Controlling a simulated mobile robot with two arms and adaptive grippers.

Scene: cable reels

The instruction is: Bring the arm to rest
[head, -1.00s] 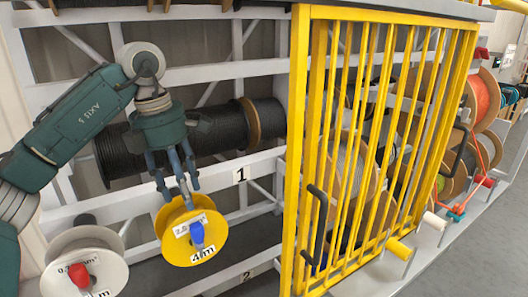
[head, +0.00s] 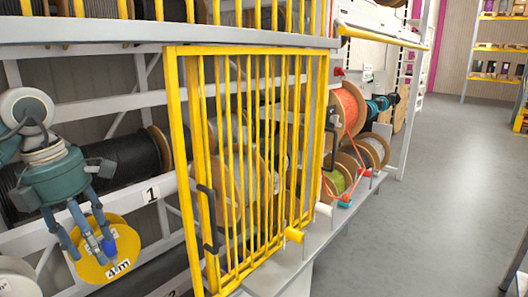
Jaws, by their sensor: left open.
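My left gripper (head: 91,244) hangs at the lower left of the head view with its fingers apart and nothing between them. Its green arm reaches in from the left edge, mostly out of the picture. Behind the fingers is a yellow reel (head: 127,246) with a blue knob and a "4 m" label. The fingers hide part of the reel; I cannot tell whether they touch it. My right gripper is not in view.
A yellow barred gate (head: 176,150) stands just right of the gripper. A black cable drum (head: 125,153) lies on the rack behind. A white reel (head: 18,278) is at the lower left corner. An orange reel (head: 347,105) stands beyond the gate. The grey floor (head: 430,190) at right is clear.

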